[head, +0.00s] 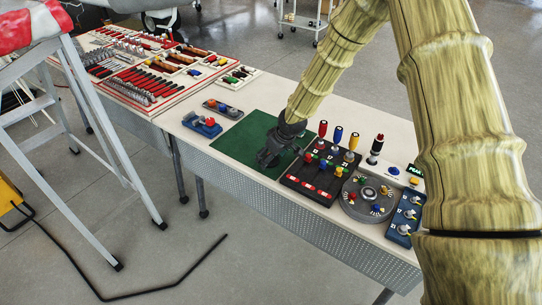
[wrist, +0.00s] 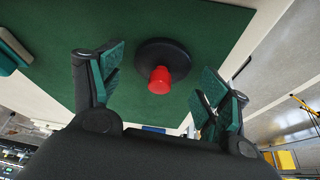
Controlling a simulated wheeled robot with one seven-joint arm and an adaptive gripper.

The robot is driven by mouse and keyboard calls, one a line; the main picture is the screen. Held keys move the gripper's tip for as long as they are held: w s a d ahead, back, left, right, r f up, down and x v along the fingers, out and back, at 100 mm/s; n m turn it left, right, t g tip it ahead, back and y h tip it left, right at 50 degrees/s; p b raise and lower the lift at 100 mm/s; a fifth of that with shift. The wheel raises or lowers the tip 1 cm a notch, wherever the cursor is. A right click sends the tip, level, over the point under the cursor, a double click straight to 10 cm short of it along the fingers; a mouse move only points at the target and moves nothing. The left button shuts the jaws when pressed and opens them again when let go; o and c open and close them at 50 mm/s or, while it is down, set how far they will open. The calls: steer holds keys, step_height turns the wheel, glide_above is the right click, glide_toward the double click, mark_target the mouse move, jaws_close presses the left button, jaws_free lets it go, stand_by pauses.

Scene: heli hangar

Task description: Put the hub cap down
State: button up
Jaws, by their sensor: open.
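The hub cap (wrist: 168,56), a black round disc with a red knob, shows in the wrist view. It appears to rest on the green mat (wrist: 200,22). My gripper (wrist: 158,84) is open, with one green-padded finger on each side of the red knob. There are visible gaps between the fingers and the knob. In the head view my gripper (head: 270,158) is low over the right part of the green mat (head: 236,142). The hub cap cannot be made out there, hidden by the gripper.
A black tray (head: 311,185) with coloured knobs stands just right of my gripper, with a round grey dial unit (head: 367,207) beyond it. A blue block (head: 202,125) lies left of the mat. Tool trays (head: 150,98) fill the far table. The mat's left part is clear.

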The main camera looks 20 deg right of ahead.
steer(key=b+v, duration=0.2)
steer(key=v, duration=1)
steer(key=shift+r, duration=0.1)
steer(key=shift+s, duration=0.1)
stand_by(0.5)
